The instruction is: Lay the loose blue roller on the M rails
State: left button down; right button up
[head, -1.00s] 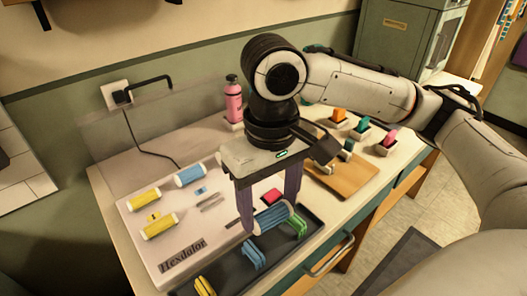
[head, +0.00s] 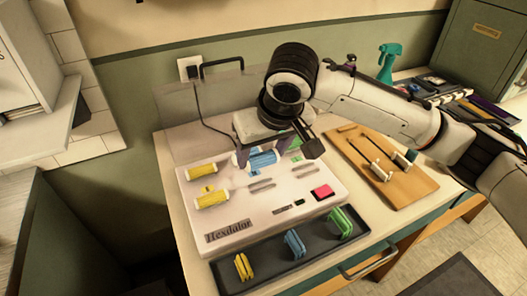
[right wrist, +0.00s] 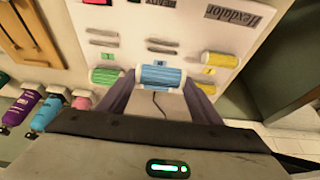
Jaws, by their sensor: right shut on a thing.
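My right gripper (head: 258,163) points down over the back part of the white Hexdalor board (head: 230,236). It is shut on a blue roller (head: 263,159), which also shows between the two fingers in the right wrist view (right wrist: 160,77). Whether it touches the board is hard to tell. A pair of empty grey rails (head: 262,185) lies on the board in front of it; I cannot read any M mark. Another blue roller on the back row, seen earlier, cannot be made out separately now. My left gripper is out of view.
Two yellow rollers (head: 212,199) lie at the board's left, a green roller (right wrist: 105,77) beside the held one. A red button (head: 322,191) is at the right. A dark tray (head: 268,270) with yellow, blue and green pieces is in front. A wooden board (head: 415,188) stands right.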

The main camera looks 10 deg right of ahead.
aim_at(264, 164)
jog(key=shift+f+b, duration=2.05)
jog(key=shift+b, duration=0.4)
jog(key=shift+f, duration=0.9)
jog(key=shift+s+p, duration=0.1)
jog(key=shift+p, duration=0.6)
jog(key=shift+f+p, duration=0.2)
jog(key=shift+p, duration=0.45)
jog(key=o, duration=1.1)
jog(key=shift+o, duration=0.6)
